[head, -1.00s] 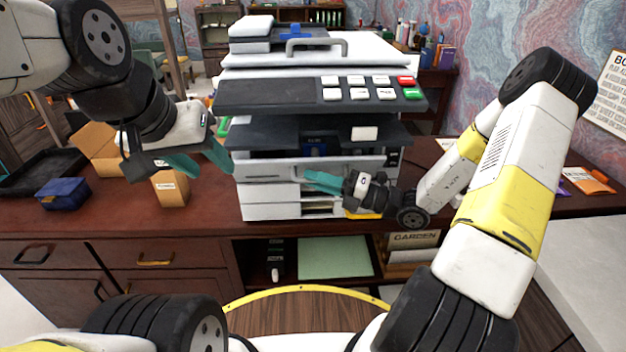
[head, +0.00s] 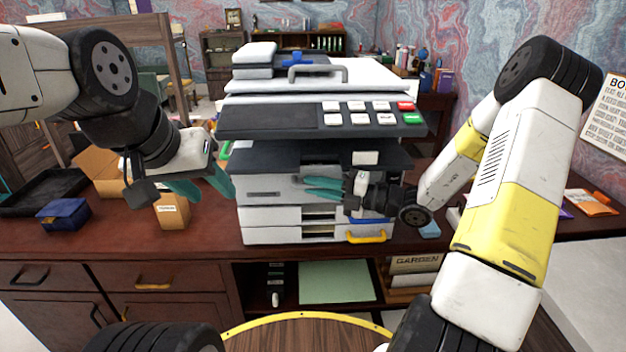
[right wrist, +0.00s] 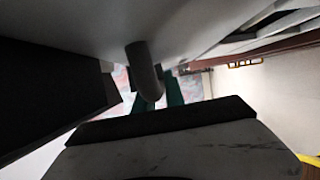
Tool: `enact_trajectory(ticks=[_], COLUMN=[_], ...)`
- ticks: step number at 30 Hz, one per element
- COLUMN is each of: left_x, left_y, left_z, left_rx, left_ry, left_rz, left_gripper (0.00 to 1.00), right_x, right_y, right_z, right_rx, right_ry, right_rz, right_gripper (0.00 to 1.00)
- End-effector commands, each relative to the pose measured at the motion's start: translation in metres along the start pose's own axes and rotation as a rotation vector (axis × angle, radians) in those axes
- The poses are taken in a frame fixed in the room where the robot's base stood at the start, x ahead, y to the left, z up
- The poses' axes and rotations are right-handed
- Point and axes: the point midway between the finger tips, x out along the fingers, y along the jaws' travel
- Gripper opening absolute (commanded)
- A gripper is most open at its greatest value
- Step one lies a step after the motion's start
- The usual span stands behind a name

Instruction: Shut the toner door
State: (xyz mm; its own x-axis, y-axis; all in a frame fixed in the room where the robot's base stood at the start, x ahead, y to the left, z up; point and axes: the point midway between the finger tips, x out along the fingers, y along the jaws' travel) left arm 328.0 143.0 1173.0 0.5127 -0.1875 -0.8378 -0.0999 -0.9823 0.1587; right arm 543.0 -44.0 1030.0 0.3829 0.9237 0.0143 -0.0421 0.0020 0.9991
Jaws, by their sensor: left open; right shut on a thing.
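The toner door (head: 265,188) is the pale front panel of the copier (head: 300,120), under its dark shelf. In the head view it stands about upright, nearly flush with the front, and the cavity behind it is hidden. I cannot tell whether a small gap is left. The right wrist view shows a grey curved bar (right wrist: 148,75) beside the teal fingers (right wrist: 172,92). My left gripper (head: 213,192) is open and empty, left of the copier.
A small carton (head: 173,211) stands below my left gripper. A blue box (head: 64,213) and a black tray (head: 40,190) lie further left. Paper drawers with a yellow handle (head: 366,237) are below the door. The desk front is clear.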

Motion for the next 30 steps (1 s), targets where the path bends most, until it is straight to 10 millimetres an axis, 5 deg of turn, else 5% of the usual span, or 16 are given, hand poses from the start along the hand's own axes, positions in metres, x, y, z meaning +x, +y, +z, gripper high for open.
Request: enact_trajectory(ticks=[7,8,11,22,30], left_x=[0.0,0.0,0.0,0.0,0.0], left_y=[0.0,0.0,0.0,0.0,0.0], left_z=[0.0,0.0,0.0,0.0,0.0], left_rx=[0.0,0.0,0.0,0.0,0.0], left_ry=[0.0,0.0,0.0,0.0,0.0], left_rz=[0.0,0.0,0.0,0.0,0.0], left_gripper=[0.46,0.46,0.46,0.46,0.46], right_x=[-0.001,-0.001,-0.001,-0.004,-0.045], right_y=[0.0,0.0,0.0,0.0,0.0], right_z=[0.001,0.001,0.001,0.001,0.001], right_rx=[-0.003,-0.003,-0.003,-0.001,-0.002], right_ry=[-0.003,-0.003,-0.002,-0.002,-0.004], right_rz=[-0.001,-0.001,-0.001,-0.001,-0.001], right_gripper=[0.0,0.16,0.36,0.36,0.36])
